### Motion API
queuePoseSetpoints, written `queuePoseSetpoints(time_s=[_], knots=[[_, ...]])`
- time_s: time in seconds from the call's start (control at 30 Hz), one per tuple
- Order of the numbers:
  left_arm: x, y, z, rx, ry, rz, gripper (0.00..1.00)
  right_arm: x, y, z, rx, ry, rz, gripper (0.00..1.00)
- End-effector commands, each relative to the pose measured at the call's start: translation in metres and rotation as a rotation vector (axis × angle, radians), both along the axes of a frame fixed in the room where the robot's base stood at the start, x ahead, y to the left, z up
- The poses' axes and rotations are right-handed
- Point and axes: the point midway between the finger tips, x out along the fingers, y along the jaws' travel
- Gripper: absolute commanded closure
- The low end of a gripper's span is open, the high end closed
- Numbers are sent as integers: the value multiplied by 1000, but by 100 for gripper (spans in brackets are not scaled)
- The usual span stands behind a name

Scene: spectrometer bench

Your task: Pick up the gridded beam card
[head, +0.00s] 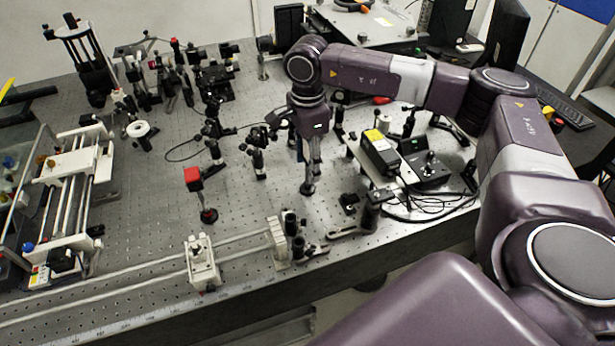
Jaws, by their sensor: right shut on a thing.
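My right gripper (311,158) points straight down over the middle of the optical table and is shut on a slim thing. That thing looks like the gridded beam card on its post, with a dark round foot (308,188) showing just below the fingertips. The fingers hide most of it, and no grid face can be made out. I cannot tell whether the foot touches the table. My left gripper is not in view.
The perforated optical table (245,205) carries a red cube on a post (193,179) and several dark mounts left of the gripper. A rail with a white carriage (202,262) runs along the front. A black power box (379,152) and control box (429,168) stand to the right.

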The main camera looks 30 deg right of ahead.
Motion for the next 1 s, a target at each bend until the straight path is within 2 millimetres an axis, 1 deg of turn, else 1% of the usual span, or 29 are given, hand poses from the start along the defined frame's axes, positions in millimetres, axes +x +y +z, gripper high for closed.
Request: queuePoseSetpoints(time_s=[0.03, 0.07, 0.1, 0.4, 0.57, 0.67, 0.77, 0.87, 1.0], knots=[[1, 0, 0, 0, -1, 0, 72, 0, 0, 0, 1, -1, 0, 96], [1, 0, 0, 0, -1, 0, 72, 0, 0, 0, 1, -1, 0, 99], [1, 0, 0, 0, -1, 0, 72, 0, 0, 0, 1, -1, 0, 100], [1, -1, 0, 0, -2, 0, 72, 1, 0, 2, 1, -3, 0, 100], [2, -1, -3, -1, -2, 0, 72, 2, 0, 11, 2, -5, 0, 100], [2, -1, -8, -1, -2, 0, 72, 2, 1, 23, 2, -6, 0, 100], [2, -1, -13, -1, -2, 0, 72, 2, 1, 43, 2, -9, 0, 100], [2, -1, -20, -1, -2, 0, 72, 3, 1, 70, 2, -11, 0, 100], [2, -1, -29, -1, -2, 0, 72, 2, 1, 114, 3, -11, 0, 100]])
